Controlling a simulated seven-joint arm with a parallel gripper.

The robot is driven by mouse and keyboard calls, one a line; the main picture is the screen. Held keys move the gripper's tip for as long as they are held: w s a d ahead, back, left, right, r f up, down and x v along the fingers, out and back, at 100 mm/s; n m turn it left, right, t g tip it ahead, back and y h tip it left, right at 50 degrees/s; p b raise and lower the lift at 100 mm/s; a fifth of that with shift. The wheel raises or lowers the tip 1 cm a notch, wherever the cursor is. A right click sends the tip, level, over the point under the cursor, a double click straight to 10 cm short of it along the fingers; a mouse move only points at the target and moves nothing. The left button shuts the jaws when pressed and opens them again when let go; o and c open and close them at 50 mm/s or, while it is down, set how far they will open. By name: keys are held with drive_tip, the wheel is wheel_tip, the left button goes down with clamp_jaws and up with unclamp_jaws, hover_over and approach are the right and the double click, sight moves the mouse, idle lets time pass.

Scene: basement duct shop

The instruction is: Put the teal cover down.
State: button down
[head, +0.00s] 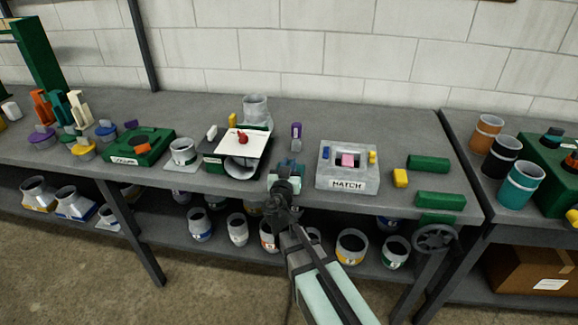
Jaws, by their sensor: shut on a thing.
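My gripper (284,184) is at the front edge of the bench, between the white board and the grey HATCH block. It is shut on a small teal thing, which I take to be the teal cover (291,168). The cover is partly hidden by the gripper and arm. I cannot tell whether it touches the bench top or hangs just above it.
The grey HATCH block (347,167) stands right of my gripper; the white board (242,143) with a red piece is left. A purple piece (296,131) stands behind. Bare bench top (345,118) shows behind.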

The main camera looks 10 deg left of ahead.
drive_tip(key=shift+f, duration=0.15)
drive_tip(key=c, duration=1.1)
unclamp_jaws()
drive_tip(key=shift+o, duration=0.2)
drive_tip(key=shift+s, duration=3.75)
